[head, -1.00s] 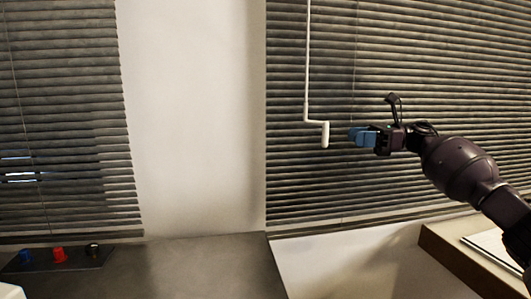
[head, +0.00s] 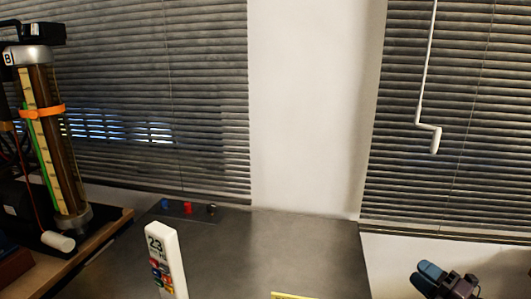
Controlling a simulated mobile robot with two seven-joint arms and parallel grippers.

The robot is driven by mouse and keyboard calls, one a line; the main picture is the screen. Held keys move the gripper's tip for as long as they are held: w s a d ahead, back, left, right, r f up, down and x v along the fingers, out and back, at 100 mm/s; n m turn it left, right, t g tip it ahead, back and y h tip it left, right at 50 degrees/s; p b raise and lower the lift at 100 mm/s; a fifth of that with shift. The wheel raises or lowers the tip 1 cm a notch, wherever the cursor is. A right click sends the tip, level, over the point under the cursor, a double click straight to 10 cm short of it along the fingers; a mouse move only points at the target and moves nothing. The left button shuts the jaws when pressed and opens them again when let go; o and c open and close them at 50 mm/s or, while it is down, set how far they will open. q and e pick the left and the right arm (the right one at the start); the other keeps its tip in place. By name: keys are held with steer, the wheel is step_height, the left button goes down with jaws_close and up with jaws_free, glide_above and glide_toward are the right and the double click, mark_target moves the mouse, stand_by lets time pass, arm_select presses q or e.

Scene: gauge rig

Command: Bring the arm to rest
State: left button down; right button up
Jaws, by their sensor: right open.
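My right gripper (head: 428,277) is at the lower right of the head view, with blue fingertips and a dark body. It is open and nothing shows between its fingers. It is below the blinds' crank handle (head: 436,138) and apart from it. Most of my right arm is cut off by the bottom edge of the frame. My left gripper is not in view.
A gauge column (head: 60,140) with an orange band stands at the left on a wooden-edged bench. A white handheld device (head: 165,262) stands low in the middle. Blue, red and black knobs (head: 188,209) sit at the back of the grey tabletop (head: 270,250), which is largely clear.

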steer(key=s+a+f+m+g+h+p, duration=0.1)
steer(key=s+a+f+m+g+h, duration=0.1)
steer(key=s+m, duration=0.6)
steer(key=s+a+f+m+g+h+p, duration=0.2)
steer(key=s+a+f+m+h, duration=0.3)
steer(key=s, duration=0.8)
steer(key=s+a+f+m+g+h+p, duration=0.2)
steer(key=s+a+f+m, duration=0.3)
steer(key=s+m, duration=0.6)
steer(key=shift+s+a+f+m+h, duration=0.2)
steer(key=shift+a+f+m+h, duration=0.3)
steer(key=shift+h, duration=0.3)
steer(key=shift+d+f, duration=0.1)
steer(key=shift+f, duration=0.05)
